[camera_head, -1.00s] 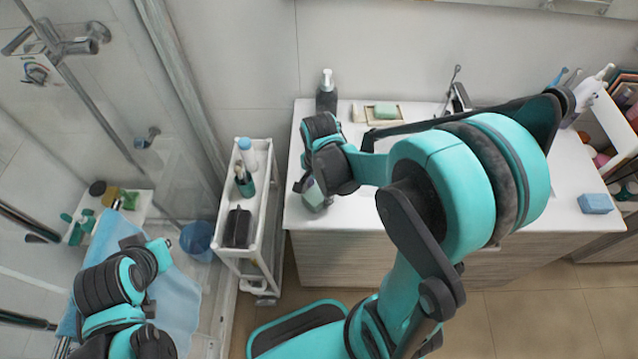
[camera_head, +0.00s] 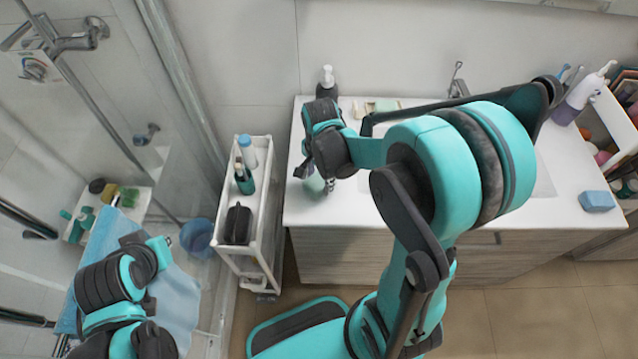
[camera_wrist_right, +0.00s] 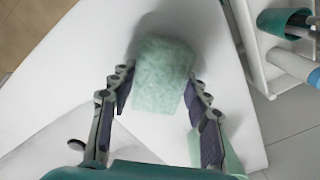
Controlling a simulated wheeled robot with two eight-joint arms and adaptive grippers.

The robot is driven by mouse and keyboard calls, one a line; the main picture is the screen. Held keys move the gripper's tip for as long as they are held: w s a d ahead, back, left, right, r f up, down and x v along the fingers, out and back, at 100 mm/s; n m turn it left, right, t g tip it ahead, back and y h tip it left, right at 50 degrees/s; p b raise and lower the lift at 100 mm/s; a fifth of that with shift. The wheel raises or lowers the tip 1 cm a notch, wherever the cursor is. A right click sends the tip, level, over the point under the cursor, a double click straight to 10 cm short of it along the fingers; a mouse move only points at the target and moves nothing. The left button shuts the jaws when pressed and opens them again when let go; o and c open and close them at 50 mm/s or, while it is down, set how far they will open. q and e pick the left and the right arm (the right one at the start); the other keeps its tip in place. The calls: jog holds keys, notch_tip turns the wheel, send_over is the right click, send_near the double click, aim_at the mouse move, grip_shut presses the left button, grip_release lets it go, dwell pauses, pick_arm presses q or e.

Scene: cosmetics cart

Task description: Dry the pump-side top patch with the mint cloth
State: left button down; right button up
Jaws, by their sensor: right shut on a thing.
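The mint cloth (camera_wrist_right: 165,73) is a pale green, fuzzy pad between the fingers of my right gripper (camera_wrist_right: 160,98) in the right wrist view. My right gripper is shut on it, over the white countertop (camera_wrist_right: 60,70). In the head view the right gripper (camera_head: 313,178) is at the counter's left end, and a bit of the cloth (camera_head: 315,184) shows below it. I cannot tell whether the cloth touches the top. The pump bottle (camera_head: 327,86), dark with a white pump, stands behind the gripper. No wet patch is visible. My left gripper (camera_head: 160,252) is low at left, its fingers unclear.
A white cart (camera_head: 262,190) with bottles and a dark pouch stands left of the counter. A soap dish (camera_head: 362,112) and faucet (camera_head: 457,85) are at the back, partly behind my right arm. A blue sponge (camera_head: 597,201) lies at the right.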

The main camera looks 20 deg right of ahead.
aim_at(319, 202)
jog(key=shift+w+d+f+b, duration=0.1)
jog(key=shift+w+d, duration=0.2)
jog(key=shift+w, duration=0.3)
jog(key=shift+w+d+r+b, duration=0.15)
jog(key=shift+w+d, duration=0.15)
jog(key=shift+w, duration=0.25)
jog(key=shift+w+d+f+b, duration=0.15)
jog(key=shift+w+d, duration=0.15)
jog(key=shift+w, duration=0.3)
jog(key=shift+s+a, duration=0.4)
jog(key=shift+s, duration=0.4)
jog(key=shift+s+a+p, duration=0.1)
jog(key=shift+s+a, duration=0.4)
jog(key=shift+s, duration=0.55)
jog(key=shift+s+a+p, duration=0.15)
jog(key=shift+s+a, duration=0.35)
jog(key=shift+s, duration=0.55)
jog(key=shift+s+a+p, duration=0.1)
jog(key=shift+s+a, duration=0.4)
jog(key=shift+s, duration=0.55)
notch_tip(319, 202, up, 7)
jog(key=p, duration=0.6)
jog(key=shift+w, duration=0.1)
